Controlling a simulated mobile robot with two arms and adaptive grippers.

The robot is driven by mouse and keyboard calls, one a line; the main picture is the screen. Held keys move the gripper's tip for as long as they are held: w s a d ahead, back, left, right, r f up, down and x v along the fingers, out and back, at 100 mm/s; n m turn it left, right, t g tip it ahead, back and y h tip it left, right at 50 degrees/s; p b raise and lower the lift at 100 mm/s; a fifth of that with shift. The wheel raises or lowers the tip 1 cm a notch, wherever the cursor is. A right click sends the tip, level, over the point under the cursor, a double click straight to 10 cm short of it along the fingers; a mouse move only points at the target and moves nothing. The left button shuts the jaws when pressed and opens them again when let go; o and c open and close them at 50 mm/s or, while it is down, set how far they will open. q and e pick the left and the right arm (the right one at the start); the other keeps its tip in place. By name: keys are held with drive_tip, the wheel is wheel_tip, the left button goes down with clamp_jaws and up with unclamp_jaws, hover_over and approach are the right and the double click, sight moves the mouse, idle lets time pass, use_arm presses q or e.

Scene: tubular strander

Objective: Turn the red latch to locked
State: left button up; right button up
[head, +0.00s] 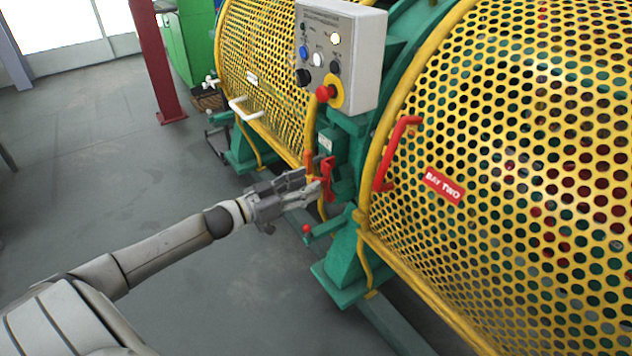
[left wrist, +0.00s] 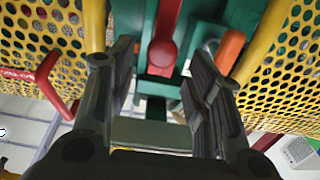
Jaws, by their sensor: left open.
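The red latch (head: 328,178) is mounted on the green post between the two yellow guards. In the left wrist view the red latch (left wrist: 163,48) is a bar with a rounded end, lying between my two fingers with space on both sides. My left gripper (head: 312,181) is at the latch, its fingers apart; in the left wrist view the open fingers (left wrist: 163,80) straddle it. I cannot tell whether a finger touches it. The fingers hide part of the latch in the head view. My right gripper is not in view.
A grey control box (head: 340,52) with a red stop button hangs above the latch. A red handle (head: 397,152) is on the BAY TWO guard (head: 520,150). A red-knobbed green lever (head: 325,227) sticks out below. The floor (head: 110,150) at left is clear.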

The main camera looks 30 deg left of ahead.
sight(316, 178)
use_arm(q)
drive_tip(key=shift+x, duration=1.9)
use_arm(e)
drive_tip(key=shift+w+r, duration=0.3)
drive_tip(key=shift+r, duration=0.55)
use_arm(q)
clamp_jaws()
